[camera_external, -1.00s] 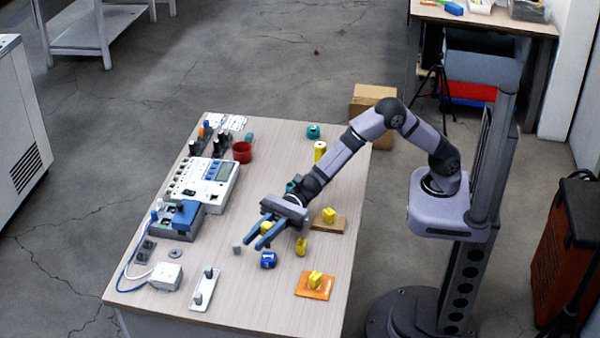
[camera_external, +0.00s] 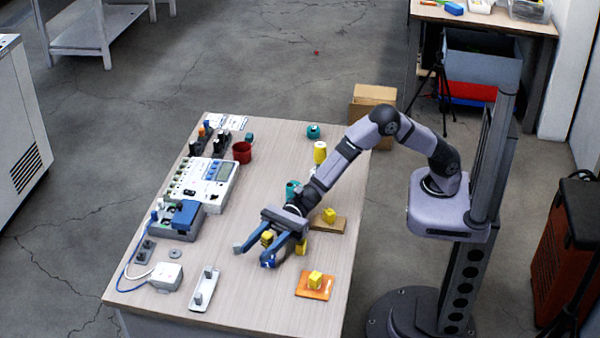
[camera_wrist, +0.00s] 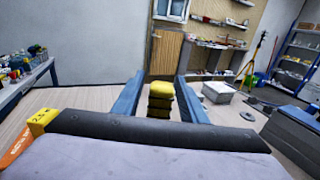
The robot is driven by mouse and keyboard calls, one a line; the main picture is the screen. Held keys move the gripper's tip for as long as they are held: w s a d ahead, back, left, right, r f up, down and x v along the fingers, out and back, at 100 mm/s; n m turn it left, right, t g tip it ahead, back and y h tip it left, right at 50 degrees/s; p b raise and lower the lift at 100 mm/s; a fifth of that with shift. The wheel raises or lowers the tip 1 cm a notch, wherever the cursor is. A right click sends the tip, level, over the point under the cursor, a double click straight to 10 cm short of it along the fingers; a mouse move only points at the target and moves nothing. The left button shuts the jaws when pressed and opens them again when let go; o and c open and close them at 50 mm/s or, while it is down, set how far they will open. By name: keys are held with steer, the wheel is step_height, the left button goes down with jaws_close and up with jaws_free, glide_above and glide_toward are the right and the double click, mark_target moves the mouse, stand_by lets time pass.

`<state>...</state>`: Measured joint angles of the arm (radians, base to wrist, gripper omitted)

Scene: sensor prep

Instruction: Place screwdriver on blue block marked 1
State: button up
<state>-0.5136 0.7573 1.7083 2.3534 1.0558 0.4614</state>
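My gripper (camera_external: 255,257) is low over the table with its blue fingers spread apart. In the wrist view a yellow-and-black upright object (camera_wrist: 160,100) stands between the fingers (camera_wrist: 158,95), with a gap on each side. I cannot tell whether it is the screwdriver; no other screwdriver is clear. A yellow piece (camera_external: 267,238) also shows between the fingers in the external view. The blue block (camera_external: 267,263) with a white mark is on the table by the right finger's tip, partly covered by it. Its number is too small to read.
A yellow block (camera_external: 315,280) sits on an orange plate, and another (camera_external: 329,215) on a brown plate. A white holder (camera_external: 204,289), white box (camera_external: 167,277), instruments (camera_external: 212,180) and red cup (camera_external: 242,152) line the left side.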

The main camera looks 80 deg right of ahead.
steer(key=shift+d+r, duration=0.1)
steer(key=shift+r, duration=0.1)
steer(key=b+v, duration=0.1)
steer(key=v, duration=1)
steer(key=shift+s+d+f, duration=0.1)
steer(key=shift+s+d, duration=0.1)
steer(key=shift+d, duration=0.15)
steer(key=shift+s, duration=0.2)
steer(key=s+d+n+g+h+p, duration=0.35)
steer(key=s+d+n+p, duration=0.2)
steer(key=s, duration=0.25)
steer(key=s+d+n+g+h+p, duration=0.35)
steer(key=s+n, duration=0.25)
steer(key=s, duration=0.2)
steer(key=s+d+r+n+h+p, duration=0.2)
steer(key=d+n+h+p, duration=0.2)
steer(key=d, duration=0.8)
steer(key=s+d+r+n+h+p, duration=0.2)
steer(key=d+n+h+p, duration=0.3)
steer(key=d, duration=0.8)
steer(key=shift+s+n+h+p, duration=0.35)
steer(key=shift+s+n, duration=0.4)
steer(key=shift+n, duration=0.3)
